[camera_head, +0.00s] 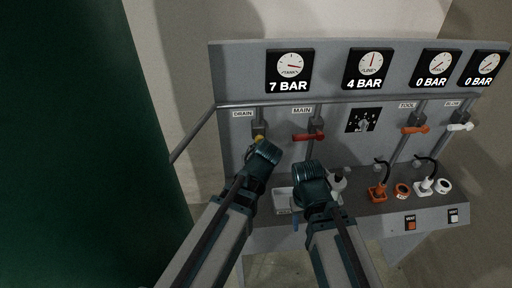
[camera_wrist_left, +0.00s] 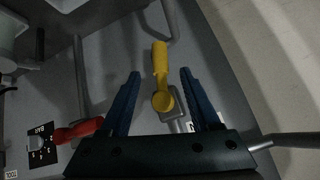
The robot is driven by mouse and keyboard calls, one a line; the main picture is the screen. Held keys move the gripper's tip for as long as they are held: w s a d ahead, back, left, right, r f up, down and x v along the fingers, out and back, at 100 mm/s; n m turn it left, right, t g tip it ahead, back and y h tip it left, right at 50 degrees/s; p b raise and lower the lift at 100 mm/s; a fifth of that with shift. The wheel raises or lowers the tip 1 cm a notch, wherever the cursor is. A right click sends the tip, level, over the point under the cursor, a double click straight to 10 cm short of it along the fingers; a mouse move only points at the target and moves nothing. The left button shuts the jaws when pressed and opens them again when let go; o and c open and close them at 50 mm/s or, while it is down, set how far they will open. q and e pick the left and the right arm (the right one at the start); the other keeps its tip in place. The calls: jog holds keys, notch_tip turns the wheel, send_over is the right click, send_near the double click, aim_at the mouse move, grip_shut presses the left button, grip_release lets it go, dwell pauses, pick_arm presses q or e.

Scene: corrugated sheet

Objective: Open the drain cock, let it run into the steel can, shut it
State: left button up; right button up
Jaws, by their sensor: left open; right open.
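The drain cock's yellow handle (camera_head: 259,138) shows only in part under the DRAIN label in the head view, mostly behind my left gripper (camera_head: 263,151). In the left wrist view the yellow handle (camera_wrist_left: 161,78) lies between the two open blue fingers of that gripper (camera_wrist_left: 160,74), with a gap on both sides. My right gripper (camera_head: 311,172) is open in front of the panel's lower middle, right of the left one. A grey, can-like thing (camera_head: 339,183) is partly hidden behind the right gripper; I cannot tell whether it is the steel can.
The red MAIN lever (camera_head: 308,137) is close right of the drain cock. Gauges read 7, 4, 0 and 0 BAR. A pale tray (camera_head: 283,199) sits on the ledge between my arms. Orange (camera_head: 377,193) and white (camera_head: 425,187) hose fittings stand at right. A rail (camera_head: 350,99) crosses the panel.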

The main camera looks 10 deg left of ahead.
pick_arm(q)
jog(key=shift+p+v, duration=1.2)
jog(key=shift+v, duration=1.2)
pick_arm(e)
jog(key=shift+r, duration=1.7)
